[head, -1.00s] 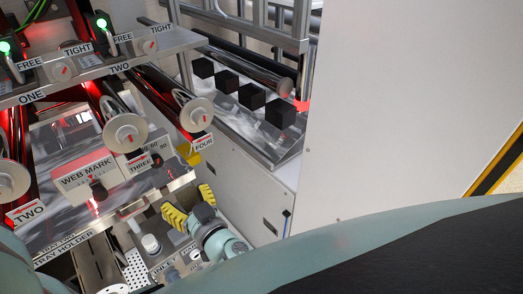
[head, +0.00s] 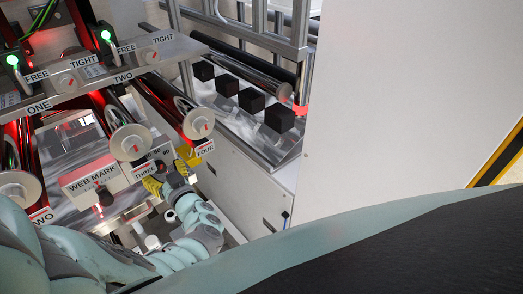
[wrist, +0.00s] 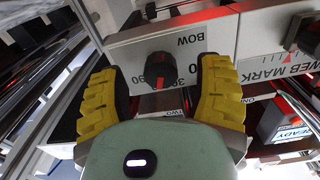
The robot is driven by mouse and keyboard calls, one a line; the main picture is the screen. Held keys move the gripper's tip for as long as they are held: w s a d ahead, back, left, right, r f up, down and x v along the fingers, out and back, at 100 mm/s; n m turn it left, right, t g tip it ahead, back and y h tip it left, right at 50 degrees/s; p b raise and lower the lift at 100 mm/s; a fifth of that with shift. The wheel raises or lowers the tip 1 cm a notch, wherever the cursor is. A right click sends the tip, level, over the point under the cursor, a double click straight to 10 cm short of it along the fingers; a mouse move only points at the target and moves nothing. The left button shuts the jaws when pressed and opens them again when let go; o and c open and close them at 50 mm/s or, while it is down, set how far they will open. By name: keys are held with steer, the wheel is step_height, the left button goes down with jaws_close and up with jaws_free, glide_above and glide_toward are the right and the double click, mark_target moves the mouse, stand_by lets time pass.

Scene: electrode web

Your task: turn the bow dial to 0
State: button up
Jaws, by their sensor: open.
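The bow dial (wrist: 160,68) is a dark round knob on a pale box labelled BOW (wrist: 190,40). In the wrist view it stands between the two yellow fingers of my gripper (wrist: 163,92). The fingers are open and apart from the knob, with a gap on each side. A small red mark shows at the knob's edge, near partly visible numbers; I cannot tell its exact setting. In the head view my gripper (head: 168,177) is at the bow box (head: 151,157), and its fingers and wrist hide the knob.
The WEB MARK box (head: 94,181) with its own knob is beside the bow box. White roller ends (head: 130,142) stand close above. A shelf of dials and levers (head: 75,80) is higher up. Several black blocks (head: 279,118) sit on a bench behind. A big white panel (head: 400,100) fills the right.

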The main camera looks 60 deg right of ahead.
steer(key=shift+x, duration=0.9)
steer(key=shift+c, duration=0.3)
jaws_close()
